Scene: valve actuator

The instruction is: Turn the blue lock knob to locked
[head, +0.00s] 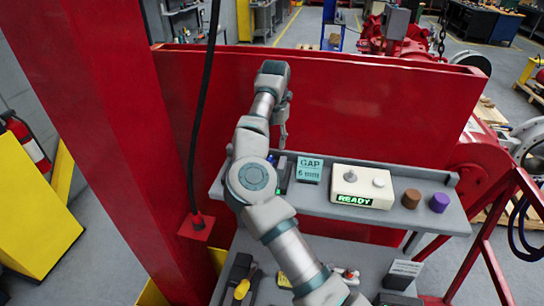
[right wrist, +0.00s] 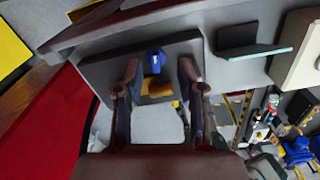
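The blue lock knob (right wrist: 157,60) shows in the right wrist view on a dark grey box (right wrist: 103,72). An orange-brown patch (right wrist: 156,88) lies just below it. My right gripper (right wrist: 160,70) is open, with its two fingers on either side of the knob in the picture. I see no contact, and I cannot tell how far the fingertips are from the knob. In the head view my right gripper (head: 283,138) points down over the shelf. My arm hides much of the box there. The knob's exact setting is too small to read. My left gripper is not in view.
The grey shelf (head: 330,208) also holds a teal "GAP 6 mm" card (head: 309,169), a white box with a green "READY" display (head: 361,186), a brown knob (head: 411,198) and a purple knob (head: 439,202). A red wall panel (head: 370,110) stands behind. A black cable (head: 204,110) hangs at left.

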